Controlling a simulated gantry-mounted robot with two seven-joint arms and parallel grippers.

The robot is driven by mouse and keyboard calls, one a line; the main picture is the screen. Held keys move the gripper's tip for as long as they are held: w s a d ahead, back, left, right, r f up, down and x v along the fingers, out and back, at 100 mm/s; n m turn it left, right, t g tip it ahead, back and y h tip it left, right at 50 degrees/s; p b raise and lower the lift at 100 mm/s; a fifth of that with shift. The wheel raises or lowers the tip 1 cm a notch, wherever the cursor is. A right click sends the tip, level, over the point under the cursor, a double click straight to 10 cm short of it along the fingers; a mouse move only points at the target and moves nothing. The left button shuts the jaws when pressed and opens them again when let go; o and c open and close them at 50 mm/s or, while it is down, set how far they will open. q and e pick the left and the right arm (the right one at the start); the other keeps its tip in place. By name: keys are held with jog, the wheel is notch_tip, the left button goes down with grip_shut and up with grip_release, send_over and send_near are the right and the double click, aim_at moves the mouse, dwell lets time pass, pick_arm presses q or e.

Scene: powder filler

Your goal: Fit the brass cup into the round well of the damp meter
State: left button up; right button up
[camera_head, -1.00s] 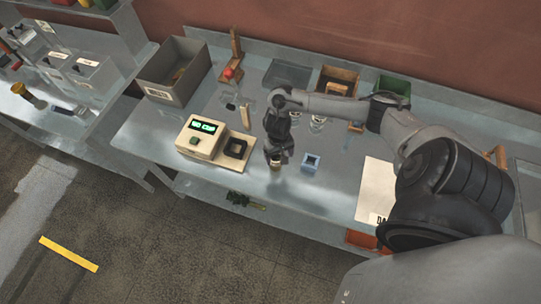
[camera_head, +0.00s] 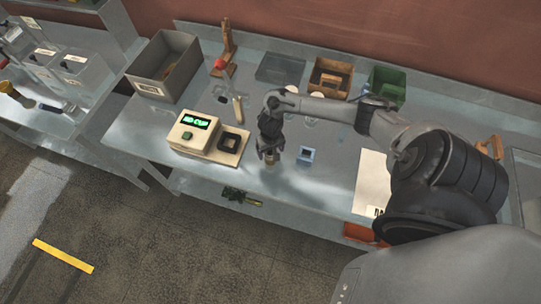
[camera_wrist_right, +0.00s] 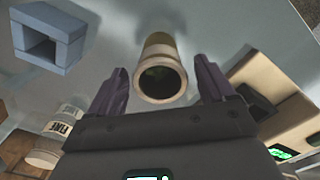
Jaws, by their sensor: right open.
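The brass cup (camera_wrist_right: 162,75) stands on the bench, its open round mouth toward the right wrist camera. It also shows small under the gripper in the head view (camera_head: 269,163). My right gripper (camera_head: 268,153) is open, pointing down, with one dark finger on each side of the cup and visible gaps between. The damp meter (camera_head: 195,134) is a cream box with a lit green display, left of the gripper. Its black square block with the well (camera_head: 233,142) sits at its right end. The well's inside is hard to make out. My left gripper is out of sight.
A blue square hollow block (camera_head: 306,156) stands right of the gripper. A jar with a label (camera_wrist_right: 68,122) shows in the wrist view. Behind are a grey bin (camera_head: 148,88), a wooden box (camera_head: 331,66) and a green bin (camera_head: 386,80). A white sheet (camera_head: 372,185) lies to the right.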

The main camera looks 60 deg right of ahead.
jog(key=shift+f, duration=1.15)
jog(key=shift+c, duration=0.3)
jog(key=c, duration=1.1)
jog(key=shift+r, duration=0.1)
